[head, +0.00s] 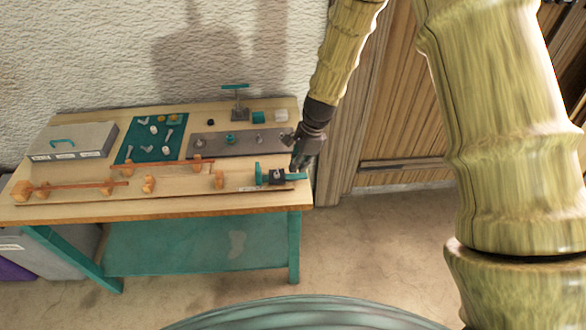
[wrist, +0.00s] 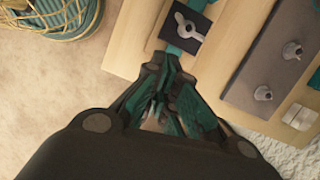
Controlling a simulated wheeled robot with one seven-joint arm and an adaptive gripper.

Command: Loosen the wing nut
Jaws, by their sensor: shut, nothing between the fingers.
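The silver wing nut (wrist: 187,27) sits on a dark square plate (wrist: 199,20) on a teal clamp in the wrist view. In the head view the dark block (head: 277,175) of this clamp is at the right end of the workbench, the nut too small to make out. My gripper (head: 297,166) is at the bench's right edge, beside the clamp. In the wrist view my gripper (wrist: 172,66) is shut and empty, its tips just short of the plate. No contact with the nut shows.
The wooden workbench (head: 120,205) holds a grey plate (head: 205,147) with several fittings, a teal mat (head: 133,154) with small parts, a grey case (head: 88,140) and orange laths (head: 75,187). A teal T-handled stand (head: 238,103) rises at the back. Floor right of the bench is clear.

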